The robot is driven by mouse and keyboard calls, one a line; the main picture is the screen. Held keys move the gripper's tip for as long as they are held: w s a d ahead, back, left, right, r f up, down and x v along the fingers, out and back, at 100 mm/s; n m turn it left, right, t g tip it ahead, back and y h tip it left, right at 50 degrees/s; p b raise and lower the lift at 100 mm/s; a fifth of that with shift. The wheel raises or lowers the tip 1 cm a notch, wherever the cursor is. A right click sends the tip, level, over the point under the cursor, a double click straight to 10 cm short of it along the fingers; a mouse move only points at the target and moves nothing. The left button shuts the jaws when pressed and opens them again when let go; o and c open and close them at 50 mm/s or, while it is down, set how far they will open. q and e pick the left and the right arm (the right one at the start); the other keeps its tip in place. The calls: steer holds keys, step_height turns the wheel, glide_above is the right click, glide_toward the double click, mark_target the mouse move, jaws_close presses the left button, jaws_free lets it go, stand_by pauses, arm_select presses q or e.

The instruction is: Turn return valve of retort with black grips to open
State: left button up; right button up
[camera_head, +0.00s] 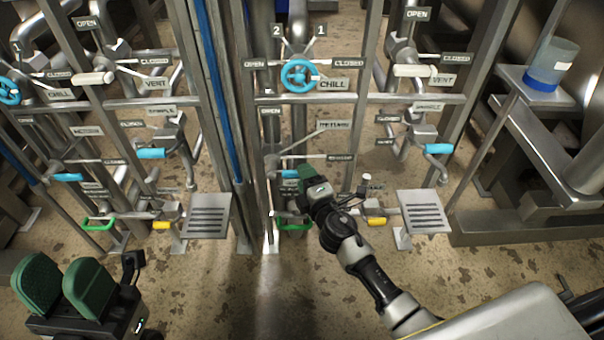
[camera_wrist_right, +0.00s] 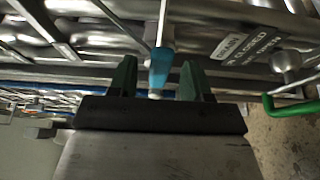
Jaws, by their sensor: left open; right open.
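My right gripper (camera_head: 305,178) is at the lower pipes of the middle valve panel. In the right wrist view its two green fingers (camera_wrist_right: 158,80) stand apart, with a blue valve handle (camera_wrist_right: 160,68) between them. I cannot tell whether they touch it. A blue handle (camera_head: 290,173) also shows beside this gripper in the head view. My left gripper (camera_head: 62,284) is open and empty at the lower left, away from the pipes. I cannot make out black grips or a clear return label. The gripper and arm partly hide the lower valves.
Blue chill wheel (camera_head: 299,75) and white vent handle (camera_head: 415,71) are above. A green handle (camera_head: 293,227) and yellow handle (camera_head: 376,221) are low down. Uprights (camera_head: 362,90) and a grated plate (camera_head: 425,211) crowd the right gripper. Open floor (camera_head: 200,290) lies in front.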

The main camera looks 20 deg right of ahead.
steer(key=shift+w+a, duration=0.15)
steer(key=shift+w, duration=0.95)
jaws_close()
